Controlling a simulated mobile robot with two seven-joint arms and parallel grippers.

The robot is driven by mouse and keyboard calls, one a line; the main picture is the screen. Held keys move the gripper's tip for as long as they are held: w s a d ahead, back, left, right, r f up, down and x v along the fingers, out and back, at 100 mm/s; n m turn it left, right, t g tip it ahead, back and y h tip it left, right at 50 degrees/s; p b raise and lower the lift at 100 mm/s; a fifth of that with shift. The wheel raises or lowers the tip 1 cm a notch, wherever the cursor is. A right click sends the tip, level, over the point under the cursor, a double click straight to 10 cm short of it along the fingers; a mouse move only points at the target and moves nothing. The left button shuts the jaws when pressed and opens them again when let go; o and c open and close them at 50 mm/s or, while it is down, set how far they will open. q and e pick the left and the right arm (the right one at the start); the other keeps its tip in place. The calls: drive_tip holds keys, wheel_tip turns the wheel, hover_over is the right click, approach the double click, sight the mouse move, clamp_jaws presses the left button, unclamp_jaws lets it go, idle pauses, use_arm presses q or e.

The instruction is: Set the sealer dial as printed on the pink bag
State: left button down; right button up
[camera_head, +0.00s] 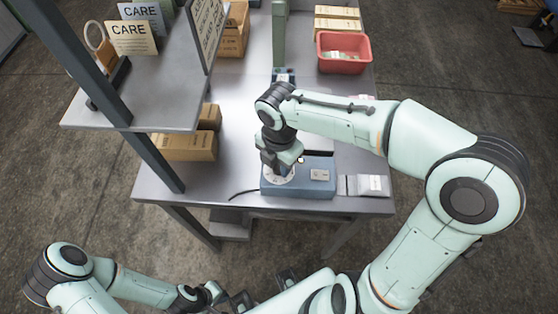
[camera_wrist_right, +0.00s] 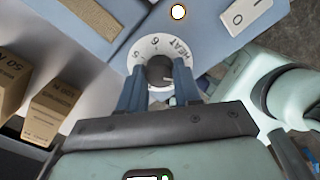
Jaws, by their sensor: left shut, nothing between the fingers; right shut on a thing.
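The blue sealer (camera_head: 313,178) sits near the front edge of the grey table. My right gripper (camera_head: 281,168) is over the dial, shut on the dark dial knob (camera_wrist_right: 160,71), with one finger on each side in the right wrist view. My left gripper (camera_head: 208,296) is shut and empty, low in front of the table.
The sealer has a glowing lamp (camera_wrist_right: 178,12) and a rocker switch (camera_wrist_right: 238,16). Labelled pale bags (camera_head: 366,185) lie right of it. A red bin (camera_head: 343,53) stands farther back. Cardboard boxes (camera_head: 187,146) and a raised shelf (camera_head: 160,100) with "CARE" cards are at left.

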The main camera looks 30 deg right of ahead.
drive_tip(key=m, duration=0.4)
drive_tip(key=shift+m, duration=0.4)
drive_tip(key=m, duration=0.5)
drive_tip(key=shift+b, duration=0.35)
drive_tip(key=m, duration=0.5)
use_arm(q)
drive_tip(key=shift+s+f+b, duration=0.25)
drive_tip(key=shift+f, duration=0.25)
drive_tip(key=shift+s+f+b, duration=0.25)
drive_tip(key=shift+f, duration=0.25)
use_arm(e)
drive_tip(key=m, duration=0.4)
drive_tip(key=shift+m, duration=0.4)
drive_tip(key=o, duration=1)
drive_tip(key=shift+o, duration=0.2)
